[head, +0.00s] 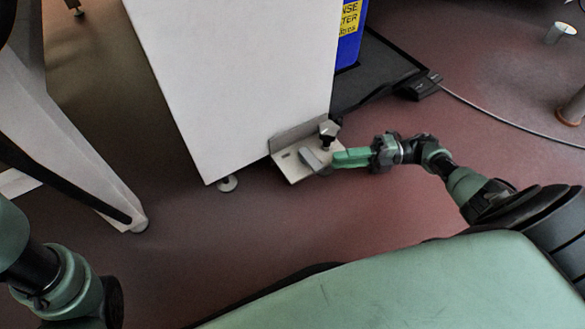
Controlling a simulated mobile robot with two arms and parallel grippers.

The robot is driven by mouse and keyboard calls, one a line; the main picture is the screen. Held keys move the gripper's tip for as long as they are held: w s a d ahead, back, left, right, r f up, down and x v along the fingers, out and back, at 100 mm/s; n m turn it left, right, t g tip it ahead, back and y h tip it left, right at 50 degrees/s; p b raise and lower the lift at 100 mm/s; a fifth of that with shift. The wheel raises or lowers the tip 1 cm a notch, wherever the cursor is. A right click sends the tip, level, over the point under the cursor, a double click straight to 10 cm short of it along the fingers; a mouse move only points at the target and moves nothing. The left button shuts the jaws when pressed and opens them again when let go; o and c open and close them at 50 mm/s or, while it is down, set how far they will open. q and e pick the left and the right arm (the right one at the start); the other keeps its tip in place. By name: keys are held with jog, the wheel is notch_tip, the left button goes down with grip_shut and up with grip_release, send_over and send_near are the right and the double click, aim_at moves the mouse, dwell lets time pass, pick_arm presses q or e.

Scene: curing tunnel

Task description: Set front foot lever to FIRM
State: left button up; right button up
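The foot lever assembly is low at the right corner of the white cabinet (240,75). It has a pale metal bracket plate (293,170), a grey lever (313,160) and a dark knob on a light stem (328,132). My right gripper (336,159) reaches in from the right, its green fingers together as one narrow bar with no gap showing. Its tip is at the lever's right end; I cannot tell whether it touches. No FIRM marking is readable. Only links of my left arm show at the lower left; its gripper is out of view.
A cabinet foot (227,183) stands on the reddish floor. A white angled leg (85,160) is at the left. A blue box with a yellow label (349,18), a dark mat (375,75), a cable (500,115) and a white cup-like object (556,33) are at the right.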

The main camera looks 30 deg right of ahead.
aim_at(320, 163)
jog(key=shift+w+a+f, duration=0.15)
jog(key=shift+a+f, duration=0.05)
jog(key=shift+f, duration=0.2)
jog(key=b+x, duration=0.1)
jog(key=x, duration=0.6)
jog(key=shift+b, duration=0.3)
grip_shut()
